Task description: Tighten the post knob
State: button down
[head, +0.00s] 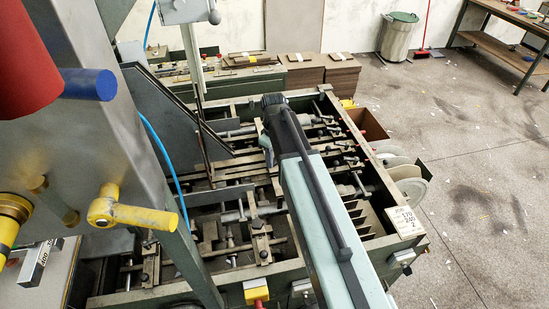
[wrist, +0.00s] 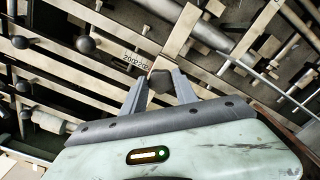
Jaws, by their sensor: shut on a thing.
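The post knob (wrist: 160,78), small and dark, sits between the two grey fingers of my gripper (wrist: 159,82) in the wrist view. The fingers touch it from both sides, so my gripper is shut on it. A light block shows just behind the knob, and a small printed label (wrist: 136,59) lies to its upper left. In the head view my arm reaches over the feeder (head: 417,243), and my own arm hides the fingers and the knob. How tight the knob is cannot be told.
Other dark round knobs (wrist: 86,44) stand on the rails at the left of the wrist view. Metal bars and rods crowd around the gripper. In the head view, a yellow handle (head: 130,212) sticks out at the left front. Open floor (head: 480,150) lies to the right.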

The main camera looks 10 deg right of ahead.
jog(key=m, duration=0.5)
jog(key=shift+a+m, duration=0.1)
jog(key=shift+m, duration=0.2)
jog(key=m, duration=0.6)
jog(key=shift+a, duration=0.1)
jog(key=m, duration=0.5)
jog(key=shift+a+m, duration=0.1)
jog(key=shift+m, duration=0.3)
jog(key=m, duration=0.5)
jog(key=shift+w+m, duration=0.15)
jog(key=shift+m, duration=0.15)
jog(key=c, duration=0.9)
grip_release()
jog(key=shift+c, duration=0.2)
